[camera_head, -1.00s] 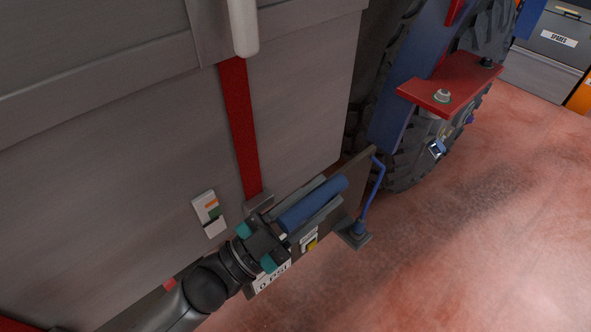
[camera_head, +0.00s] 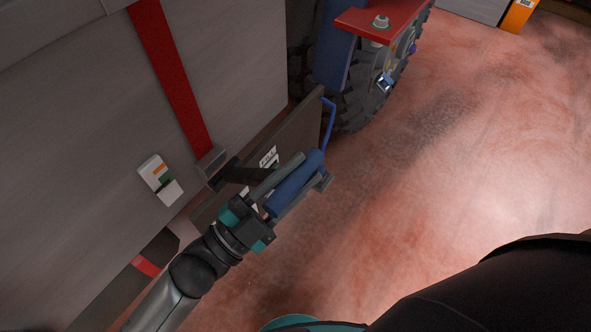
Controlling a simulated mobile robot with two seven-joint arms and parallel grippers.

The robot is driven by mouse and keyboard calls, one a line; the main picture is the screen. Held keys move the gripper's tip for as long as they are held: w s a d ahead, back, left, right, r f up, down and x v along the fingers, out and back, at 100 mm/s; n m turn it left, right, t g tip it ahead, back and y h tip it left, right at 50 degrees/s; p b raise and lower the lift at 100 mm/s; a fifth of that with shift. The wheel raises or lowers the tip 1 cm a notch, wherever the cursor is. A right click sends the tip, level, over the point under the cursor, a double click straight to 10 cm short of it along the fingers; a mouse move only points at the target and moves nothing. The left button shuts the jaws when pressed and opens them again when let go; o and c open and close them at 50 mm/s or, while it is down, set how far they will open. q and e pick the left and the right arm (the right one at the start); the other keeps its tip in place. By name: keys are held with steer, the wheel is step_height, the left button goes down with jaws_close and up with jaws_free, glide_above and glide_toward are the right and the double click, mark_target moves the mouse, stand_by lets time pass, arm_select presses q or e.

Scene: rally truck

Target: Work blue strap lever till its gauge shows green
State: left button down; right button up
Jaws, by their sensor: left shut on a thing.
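The blue strap lever handle (camera_head: 293,187) is near the middle of the view. A dark arm joins it to the grey ratchet (camera_head: 210,161) at the lower end of the red strap (camera_head: 170,75). My left gripper (camera_head: 304,174) is shut on the blue handle, with one finger along each side. The gauge (camera_head: 155,170) is a small white plate on the grey truck side, left of the ratchet. It has an orange band, a green band and a pale block at its lower end. I cannot tell which colour it reads. My right gripper is not in view.
A dark panel (camera_head: 300,122) with a partly covered label stands behind the handle. A thin blue rod (camera_head: 329,122) rises at its right edge. A red bracket (camera_head: 385,20) and a tyre (camera_head: 350,108) are beyond. The reddish floor at right is open.

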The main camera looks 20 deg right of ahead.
arm_select(q)
steer(key=shift+s+f, duration=0.1)
steer(key=shift+f, duration=0.05)
steer(key=c, duration=0.6)
jaws_free()
steer(key=b+v, duration=0.2)
steer(key=v, duration=1.3)
steer(key=shift+a+b, duration=0.1)
steer(key=shift+b, duration=0.2)
